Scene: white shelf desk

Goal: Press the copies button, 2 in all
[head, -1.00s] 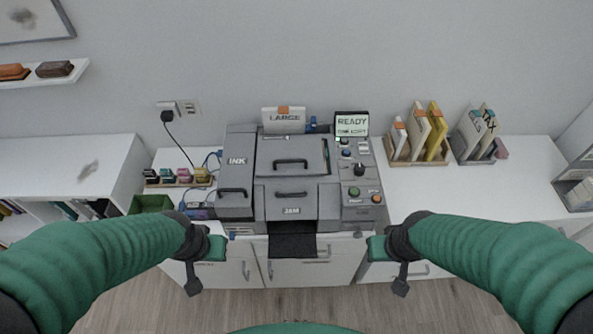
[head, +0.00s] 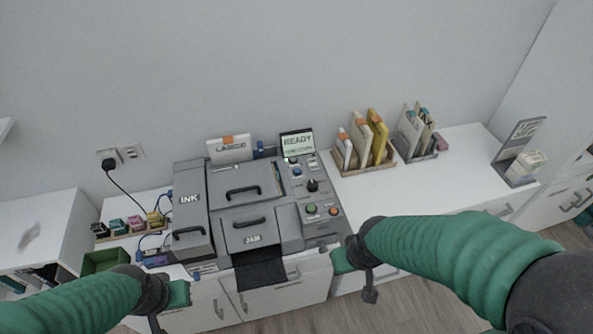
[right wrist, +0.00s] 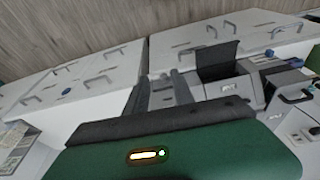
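The grey copier (head: 283,236) stands on the white desk. Its control panel (head: 323,224) on the right side carries a blue button (head: 294,173), a black knob (head: 313,186), a green button (head: 311,208) and an orange button (head: 333,211). I cannot read which one is for copies. The screen (head: 297,142) above reads READY, with a smaller, blurred line below. My right gripper (head: 356,274) is in front of the desk, below and right of the panel, touching nothing visible. My left gripper (head: 168,306) is low in front of the copier's left side. Neither gripper's opening is clear.
Paper holders (head: 364,168) and (head: 436,155) with upright folders stand right of the copier. Small coloured ink items (head: 136,222), a green bin (head: 104,262) and cables are at its left. A sign stand (head: 516,180) is far right. The desk before the holders is clear.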

